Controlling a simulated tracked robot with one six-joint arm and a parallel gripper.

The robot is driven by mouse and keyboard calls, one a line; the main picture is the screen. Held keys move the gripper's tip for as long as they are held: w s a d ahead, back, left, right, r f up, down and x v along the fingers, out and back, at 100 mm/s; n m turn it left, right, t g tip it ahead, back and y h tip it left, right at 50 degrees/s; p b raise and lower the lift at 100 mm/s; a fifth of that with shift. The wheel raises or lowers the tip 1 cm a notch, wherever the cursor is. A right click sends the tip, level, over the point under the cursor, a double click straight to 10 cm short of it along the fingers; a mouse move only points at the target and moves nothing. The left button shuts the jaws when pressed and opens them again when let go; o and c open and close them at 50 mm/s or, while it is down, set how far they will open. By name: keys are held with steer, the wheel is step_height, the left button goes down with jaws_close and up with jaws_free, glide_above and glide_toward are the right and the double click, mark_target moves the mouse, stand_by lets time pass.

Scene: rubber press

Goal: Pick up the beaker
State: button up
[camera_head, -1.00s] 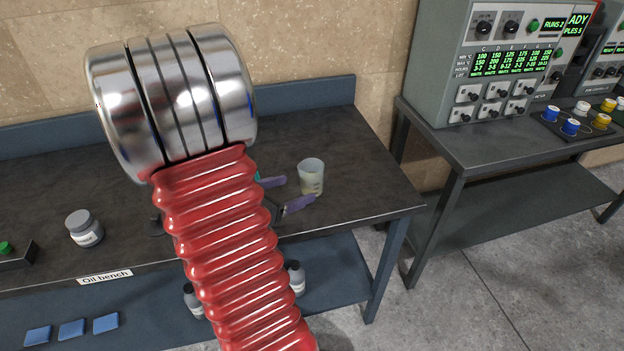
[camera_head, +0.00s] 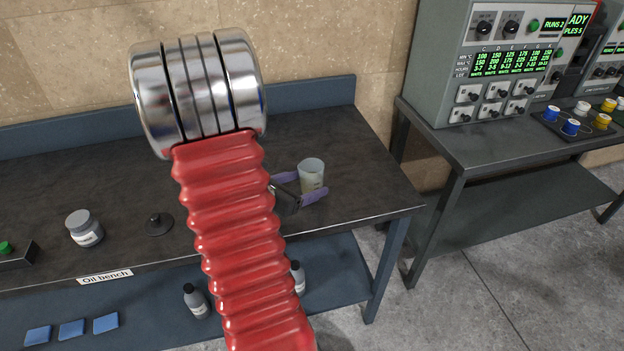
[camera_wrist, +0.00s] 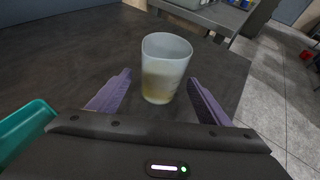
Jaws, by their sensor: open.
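The beaker (camera_head: 312,174) is a translucent cup with a pale yellowish content, upright on the oil bench (camera_head: 350,150) near its right end. In the wrist view the beaker (camera_wrist: 166,68) stands just ahead of and between the two purple fingers. My gripper (camera_wrist: 160,95) is open, one finger on each side, with the beaker at about the fingertips; I cannot tell whether they touch it. In the head view my gripper (camera_head: 298,187) is low over the bench beside the beaker, partly hidden behind my red arm.
A grey-lidded jar (camera_head: 84,228) and a small dark round stand (camera_head: 159,224) are on the bench to the left. A teal container (camera_wrist: 24,132) is left of my gripper in the wrist view. A second bench with a control panel (camera_head: 500,65) stands to the right.

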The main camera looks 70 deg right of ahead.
mark_target(311, 182)
steer(key=shift+x, duration=1.55)
steer(key=c, duration=1.2)
